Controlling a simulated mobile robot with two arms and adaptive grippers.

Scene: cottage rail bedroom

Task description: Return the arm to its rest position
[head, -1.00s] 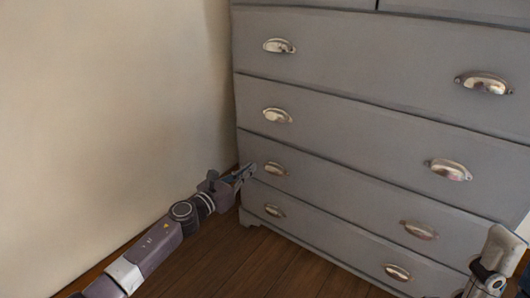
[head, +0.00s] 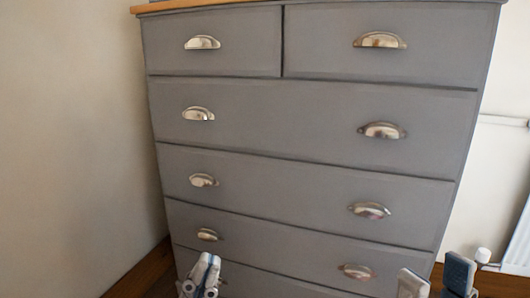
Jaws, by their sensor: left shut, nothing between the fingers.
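My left gripper (head: 201,271) is at the bottom of the head view, in front of the lower left part of the grey chest of drawers (head: 310,110). Its two pale fingers are together with nothing between them. My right gripper (head: 435,277) is at the bottom right, in front of the chest's lower right corner. Its two fingers stand apart, with nothing seen between them. The view cuts off the lower parts of both grippers, and the arms behind them are out of view.
The chest's drawers all look closed, with metal cup handles (head: 381,131) standing out from the fronts. A plain wall (head: 70,130) is close on the left. A white radiator (head: 519,245) with a valve (head: 482,256) is at the right. A little wooden floor shows at lower left.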

